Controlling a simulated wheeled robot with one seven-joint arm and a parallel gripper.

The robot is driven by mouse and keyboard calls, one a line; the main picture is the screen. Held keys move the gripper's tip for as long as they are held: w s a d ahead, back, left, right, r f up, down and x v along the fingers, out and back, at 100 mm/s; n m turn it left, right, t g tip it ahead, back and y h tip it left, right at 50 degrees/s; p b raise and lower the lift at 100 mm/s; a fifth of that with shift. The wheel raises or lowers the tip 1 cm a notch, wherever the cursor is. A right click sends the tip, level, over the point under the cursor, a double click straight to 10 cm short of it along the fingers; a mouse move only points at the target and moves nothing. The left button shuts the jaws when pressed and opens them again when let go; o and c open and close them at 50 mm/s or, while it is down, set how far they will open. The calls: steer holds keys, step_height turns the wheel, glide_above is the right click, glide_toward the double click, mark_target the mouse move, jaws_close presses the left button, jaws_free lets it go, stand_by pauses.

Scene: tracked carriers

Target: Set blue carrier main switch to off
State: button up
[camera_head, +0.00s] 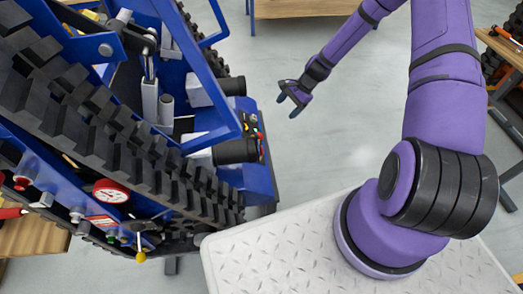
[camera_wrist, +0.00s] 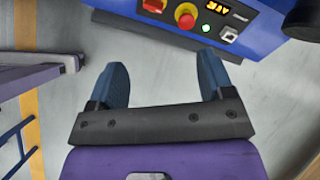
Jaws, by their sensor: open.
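The blue carrier (camera_head: 222,120) with black tracks fills the left of the head view. Its end panel, with small red, yellow and green controls (camera_head: 260,137), faces my gripper (camera_head: 287,105), which is open and empty, apart from it to the right. In the wrist view, my gripper (camera_wrist: 163,66) points toward the blue panel (camera_wrist: 255,52).
Black cylinders (camera_head: 236,151) stick out from the carrier near the panel. Grey floor (camera_head: 335,130) is open around my gripper. A wooden bench (camera_head: 305,8) stands at the back, and another table (camera_head: 503,45) stands at the right.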

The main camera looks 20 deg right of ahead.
mark_target(261, 149)
steer(key=a+f+m, duration=0.2)
steer(key=a+f, duration=0.1)
steer(key=f, duration=0.4)
steer(key=a+f+m+t+y, duration=0.1)
steer(key=a+f, duration=0.3)
steer(key=f, duration=0.4)
steer(key=a+f+m+y, duration=0.1)
steer(key=a+f+m, duration=0.1)
steer(key=f, duration=0.5)
steer(key=shift+s+a+f+m, duration=0.1)
steer(key=shift+a+f+m, duration=0.1)
steer(key=shift+a, duration=0.2)
steer(key=shift+s+a+f+m, duration=0.1)
steer(key=shift+a+m, duration=0.1)
steer(key=shift+a, duration=0.2)
steer(key=c, duration=0.9)
